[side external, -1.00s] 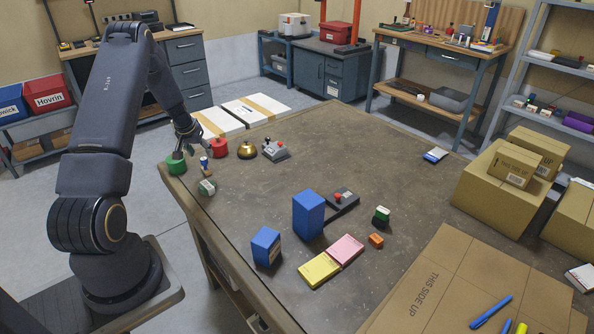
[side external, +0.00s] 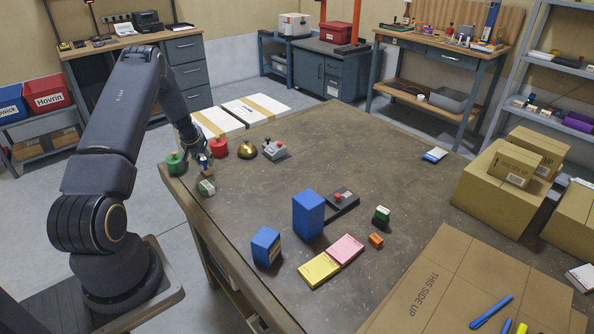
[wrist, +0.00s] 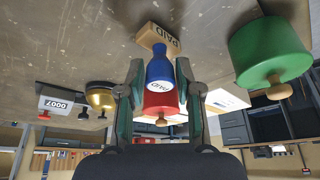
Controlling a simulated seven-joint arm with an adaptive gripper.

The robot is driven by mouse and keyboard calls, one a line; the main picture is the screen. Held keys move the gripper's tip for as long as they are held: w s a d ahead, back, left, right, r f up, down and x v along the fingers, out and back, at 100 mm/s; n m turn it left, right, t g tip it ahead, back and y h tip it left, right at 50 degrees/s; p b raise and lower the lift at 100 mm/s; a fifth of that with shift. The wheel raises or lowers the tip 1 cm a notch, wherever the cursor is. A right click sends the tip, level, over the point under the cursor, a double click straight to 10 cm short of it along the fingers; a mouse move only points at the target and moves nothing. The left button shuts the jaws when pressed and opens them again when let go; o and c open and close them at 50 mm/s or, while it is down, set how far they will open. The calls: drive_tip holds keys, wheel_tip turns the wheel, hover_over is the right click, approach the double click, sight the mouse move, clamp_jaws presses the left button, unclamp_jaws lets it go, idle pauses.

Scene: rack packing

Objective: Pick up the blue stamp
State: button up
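The blue stamp (wrist: 160,69) has a blue handle and a wooden base marked PAID. In the wrist view it lies between the two fingers of my gripper (wrist: 160,84). The fingers are apart on either side of the handle, with narrow gaps showing, so my gripper looks open. In the side view the stamp (side external: 204,172) stands near the table's left corner, and my gripper (side external: 203,156) is down at its top, partly hiding it.
A brass bell (side external: 246,149) and a grey numbering device (side external: 274,150) are to the right.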

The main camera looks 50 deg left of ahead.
clamp_jaws()
